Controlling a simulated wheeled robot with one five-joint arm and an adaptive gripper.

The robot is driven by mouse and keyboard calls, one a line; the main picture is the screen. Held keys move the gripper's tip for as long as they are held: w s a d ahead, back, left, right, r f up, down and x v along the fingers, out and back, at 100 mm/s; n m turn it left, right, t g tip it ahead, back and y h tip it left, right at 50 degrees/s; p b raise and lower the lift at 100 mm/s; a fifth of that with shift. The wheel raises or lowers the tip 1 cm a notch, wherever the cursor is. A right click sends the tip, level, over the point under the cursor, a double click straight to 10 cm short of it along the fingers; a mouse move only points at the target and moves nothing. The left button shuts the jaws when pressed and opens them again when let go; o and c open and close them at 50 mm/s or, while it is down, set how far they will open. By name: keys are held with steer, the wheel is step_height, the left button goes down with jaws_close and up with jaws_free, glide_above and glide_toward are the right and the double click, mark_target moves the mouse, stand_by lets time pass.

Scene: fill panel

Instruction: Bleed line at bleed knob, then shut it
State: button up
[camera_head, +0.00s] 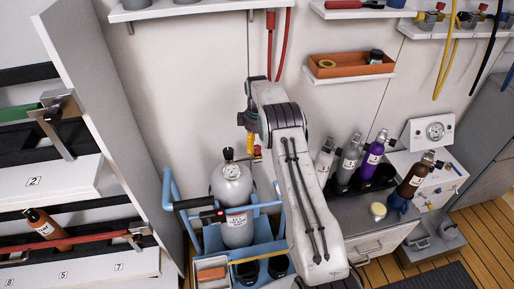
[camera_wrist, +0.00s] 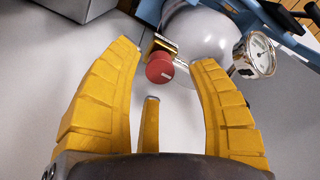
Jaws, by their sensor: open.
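A red knob (camera_wrist: 160,68) with a small pale mark sits on a brass fitting beside the grey cylinder (camera_wrist: 195,40) in the wrist view. I cannot read whether it is the bleed knob. My gripper (camera_wrist: 165,56) is open, its yellow fingers on either side of the knob in the picture, with no clear contact. A round gauge (camera_wrist: 262,54) is right of the right finger. In the head view the gripper (camera_head: 249,142) hangs beside the top of the grey cylinder (camera_head: 232,185), close to the red knob (camera_head: 257,151).
The cylinder stands in a blue cart (camera_head: 168,190). A counter right of my arm carries several bottles, including a purple one (camera_head: 372,155) and a brown one (camera_head: 410,180). A gauge panel (camera_head: 418,143) stands behind. A shelf with an orange tray (camera_head: 345,70) and hanging hoses are above.

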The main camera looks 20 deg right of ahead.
steer(key=shift+f, duration=1)
steer(key=shift+c, duration=0.3)
jaws_close()
